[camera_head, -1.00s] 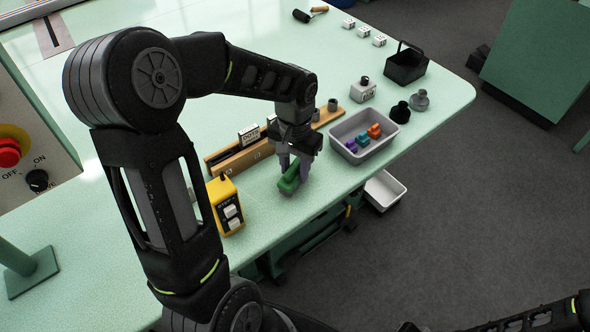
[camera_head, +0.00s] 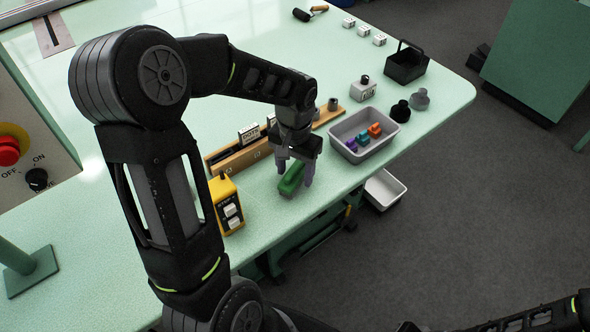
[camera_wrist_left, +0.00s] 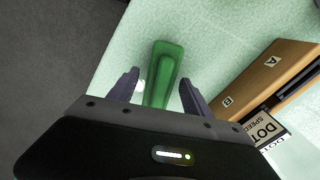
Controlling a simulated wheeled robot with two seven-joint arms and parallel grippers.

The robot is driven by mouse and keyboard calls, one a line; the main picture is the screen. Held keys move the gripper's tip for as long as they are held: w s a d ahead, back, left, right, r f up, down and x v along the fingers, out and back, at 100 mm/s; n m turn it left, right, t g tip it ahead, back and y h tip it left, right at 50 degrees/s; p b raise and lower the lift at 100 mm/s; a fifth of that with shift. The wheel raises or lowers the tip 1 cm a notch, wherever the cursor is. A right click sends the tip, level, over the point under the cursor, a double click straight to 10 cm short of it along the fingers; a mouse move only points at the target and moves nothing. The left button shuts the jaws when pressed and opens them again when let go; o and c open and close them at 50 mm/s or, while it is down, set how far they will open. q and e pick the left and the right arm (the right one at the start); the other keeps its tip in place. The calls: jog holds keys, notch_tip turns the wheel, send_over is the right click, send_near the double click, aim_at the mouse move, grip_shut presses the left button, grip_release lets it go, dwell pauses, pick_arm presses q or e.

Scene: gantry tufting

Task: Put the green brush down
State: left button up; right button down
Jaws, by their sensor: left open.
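The green brush (camera_head: 291,179) lies on the pale green table (camera_head: 300,232) near its front edge. My left gripper (camera_head: 293,173) is open above the brush, with one finger on each side of it. In the left wrist view the brush (camera_wrist_left: 164,75) lies between the two spread fingers (camera_wrist_left: 160,92), with a gap on each side. The near end of the brush is hidden by the gripper body in that view. My right gripper does not show; only part of an arm is at the bottom right of the head view.
A yellow box with white switches (camera_head: 226,205) stands just left of the brush. Behind it is a wooden rack (camera_head: 238,160). A grey tray (camera_head: 345,131) with coloured pieces stands to the right. A white bin (camera_head: 384,190) is below the table edge. Bare table lies in front of the brush.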

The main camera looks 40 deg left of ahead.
aim_at(295, 167)
pick_arm(q)
jog(key=shift+r, duration=0.2)
notch_tip(295, 167, up, 12)
dwell(0.4)
jog(key=shift+f, duration=0.1)
dwell(0.6)
